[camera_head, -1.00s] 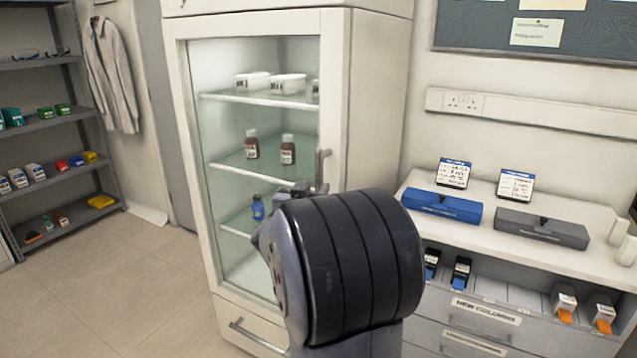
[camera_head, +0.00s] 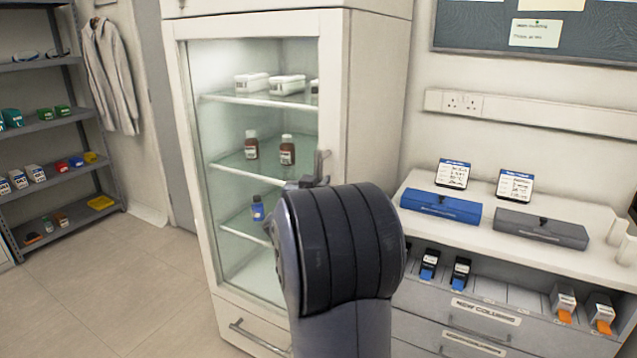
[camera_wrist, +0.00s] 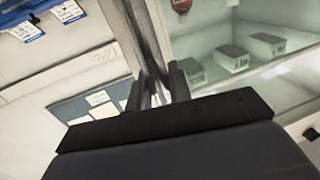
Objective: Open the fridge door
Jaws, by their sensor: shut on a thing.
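The fridge (camera_head: 372,95) is a tall white cabinet with a glass-panelled door (camera_head: 197,170), which looks closed in its frame. Its upright metal handle (camera_head: 321,163) is on the door's right side; the lower part is hidden behind my arm. My gripper (camera_head: 306,183) is at the handle, mostly hidden by my dark wrist in the head view. In the wrist view my gripper (camera_wrist: 157,90) has its two dark fingers on either side of the metal handle (camera_wrist: 155,75), shut on it. Shelves with white boxes and bottles show through the glass.
A white counter (camera_head: 480,215) with a blue case (camera_head: 440,206), a grey case (camera_head: 541,228) and drawers stands right of the fridge. A shelf rack (camera_head: 60,130) and a hanging coat stand at the left. The floor (camera_head: 110,285) left of the fridge is clear.

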